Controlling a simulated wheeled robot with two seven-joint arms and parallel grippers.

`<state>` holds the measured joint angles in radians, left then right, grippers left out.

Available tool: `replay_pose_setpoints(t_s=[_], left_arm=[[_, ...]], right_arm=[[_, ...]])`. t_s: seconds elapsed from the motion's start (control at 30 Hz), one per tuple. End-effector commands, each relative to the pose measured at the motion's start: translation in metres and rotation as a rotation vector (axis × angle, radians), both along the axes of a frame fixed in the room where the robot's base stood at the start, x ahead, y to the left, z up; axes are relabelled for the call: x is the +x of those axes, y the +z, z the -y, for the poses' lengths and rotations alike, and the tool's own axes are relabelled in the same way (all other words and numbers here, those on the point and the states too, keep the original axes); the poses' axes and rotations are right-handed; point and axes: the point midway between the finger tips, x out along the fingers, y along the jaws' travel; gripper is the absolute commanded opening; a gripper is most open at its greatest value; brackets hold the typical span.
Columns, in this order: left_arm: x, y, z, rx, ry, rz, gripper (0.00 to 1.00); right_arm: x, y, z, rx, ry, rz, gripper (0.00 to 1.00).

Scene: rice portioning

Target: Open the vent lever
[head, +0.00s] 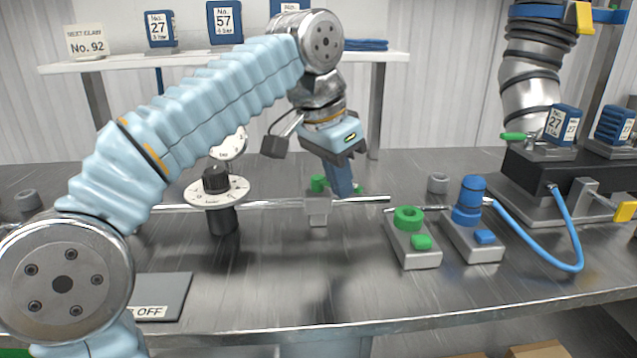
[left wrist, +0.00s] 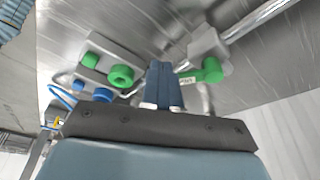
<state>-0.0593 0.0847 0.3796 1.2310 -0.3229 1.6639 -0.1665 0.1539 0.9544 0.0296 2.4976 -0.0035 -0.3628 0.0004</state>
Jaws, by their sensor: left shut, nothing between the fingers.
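The green vent lever (left wrist: 207,72) shows in the left wrist view on a grey valve block, with a small label on its arm that I cannot read with certainty. In the head view, green parts of it (head: 319,183) show beside my left gripper, which hides the rest. My left gripper (head: 343,192) points down at the block on the pipe. Its dark blue fingers are shut with nothing between them. In the left wrist view the fingers (left wrist: 163,82) are just beside the lever's labelled end; I cannot tell whether they touch. My right gripper is not in view.
A black knob with a white dial (head: 216,190) stands left on the pipe. Green (head: 412,240) and blue (head: 473,235) fittings on grey bases stand right. A blue hose (head: 575,262) loops beyond them. A grey pad (head: 160,297) lies front left. The front middle of the bench is clear.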

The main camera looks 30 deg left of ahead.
Motion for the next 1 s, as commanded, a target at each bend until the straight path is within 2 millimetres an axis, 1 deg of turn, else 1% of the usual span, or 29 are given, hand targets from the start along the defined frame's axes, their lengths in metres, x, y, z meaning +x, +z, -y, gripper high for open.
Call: replay_pose_setpoints(t_s=[0.23, 0.53, 0.87, 1.0], left_arm=[[0.002, 0.0, 0.001, 0.0, 0.0, -0.001, 0.0], [0.021, -0.001, 0.007, 0.0, 0.0, -0.002, 0.0], [0.022, 0.0, 0.007, 0.001, 0.0, -0.002, 0.0], [0.028, 0.0, 0.007, 0.0, 0.0, -0.001, 0.0]], right_arm=[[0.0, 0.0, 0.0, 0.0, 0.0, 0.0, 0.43], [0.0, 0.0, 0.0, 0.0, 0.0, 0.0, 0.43], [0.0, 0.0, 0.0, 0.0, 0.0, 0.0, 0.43], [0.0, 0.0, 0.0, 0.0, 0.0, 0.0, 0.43]])
